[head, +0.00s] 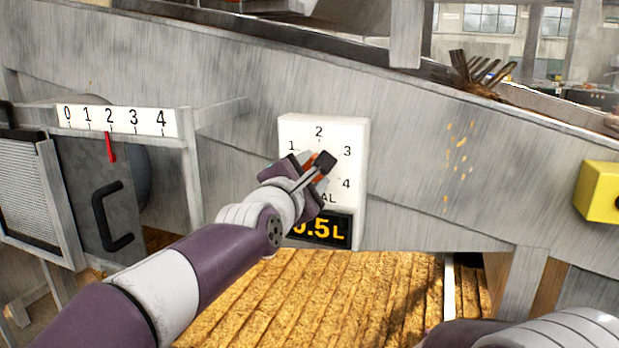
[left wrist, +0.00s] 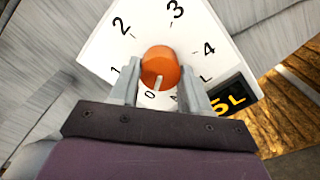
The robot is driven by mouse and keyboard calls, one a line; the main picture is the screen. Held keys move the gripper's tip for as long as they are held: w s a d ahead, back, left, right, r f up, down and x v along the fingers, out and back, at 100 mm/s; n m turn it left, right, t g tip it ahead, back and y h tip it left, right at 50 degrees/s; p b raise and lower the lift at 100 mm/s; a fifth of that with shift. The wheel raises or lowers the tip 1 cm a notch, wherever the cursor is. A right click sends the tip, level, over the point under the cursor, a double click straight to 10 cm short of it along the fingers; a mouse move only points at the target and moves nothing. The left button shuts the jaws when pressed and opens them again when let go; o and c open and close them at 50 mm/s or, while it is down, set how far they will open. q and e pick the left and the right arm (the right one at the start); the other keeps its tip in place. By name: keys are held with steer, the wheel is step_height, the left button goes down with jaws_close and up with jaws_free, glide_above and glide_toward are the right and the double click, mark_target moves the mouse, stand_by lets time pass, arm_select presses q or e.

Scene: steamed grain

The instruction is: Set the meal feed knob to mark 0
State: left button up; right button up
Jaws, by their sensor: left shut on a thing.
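The orange meal feed knob (left wrist: 160,62) sits on a white dial panel (head: 345,130) marked 0 to 4. In the left wrist view its pale pointer line points down, at or very near the 0 mark (left wrist: 150,95); the exact alignment is hard to tell. My left gripper (left wrist: 158,75) is shut on the knob, with one finger on each side. In the head view my left gripper (head: 310,172) covers most of the knob and the lower left of the dial.
A display (head: 335,229) below the dial reads ".5L", its first digit partly hidden. A 0 to 4 scale (head: 120,120) at left has a red pointer (head: 110,148) at 2, above a black-handled gate (head: 100,200). A yellow box (head: 597,190) is at right. Grain (head: 330,300) lies below.

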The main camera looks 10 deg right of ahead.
arm_select(q)
steer(key=shift+f, duration=0.1)
steer(key=o, duration=1)
steer(key=shift+o, duration=0.2)
steer(key=b+v, duration=0.2)
steer(key=v, duration=1)
steer(key=shift+s+a, duration=0.2)
steer(key=shift+s, duration=0.05)
